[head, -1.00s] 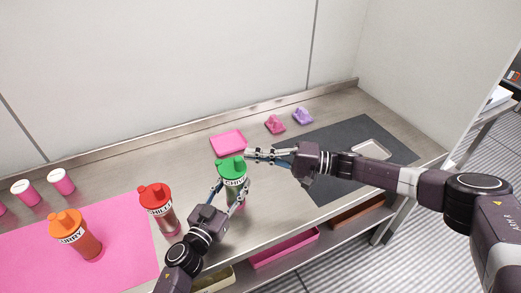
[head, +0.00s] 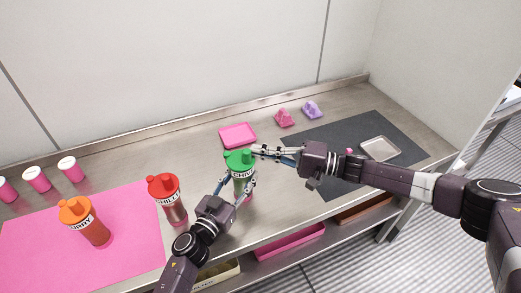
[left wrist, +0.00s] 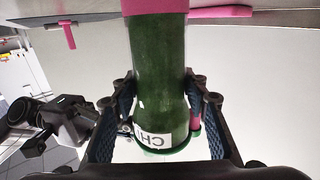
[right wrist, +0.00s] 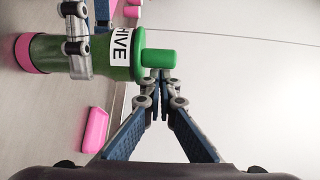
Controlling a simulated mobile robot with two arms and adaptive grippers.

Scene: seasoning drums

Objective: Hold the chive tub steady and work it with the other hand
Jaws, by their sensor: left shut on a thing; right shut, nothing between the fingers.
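The chive tub (head: 239,161) stands upright on the bench, with a green lid and spout, a white label and a pink base. My left gripper (head: 239,181) is shut around its body from the front; in the left wrist view both fingers flank the green body (left wrist: 160,70). My right gripper (head: 257,151) is shut and empty beside the lid, on its right. In the right wrist view its fingertips (right wrist: 156,80) are at the side of the green lid (right wrist: 139,55), by the spout; I cannot tell whether they touch.
A pink tray (head: 238,135) lies behind the chive tub. Pink (head: 284,118) and purple (head: 312,109) pieces stand behind a dark mat (head: 330,135).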

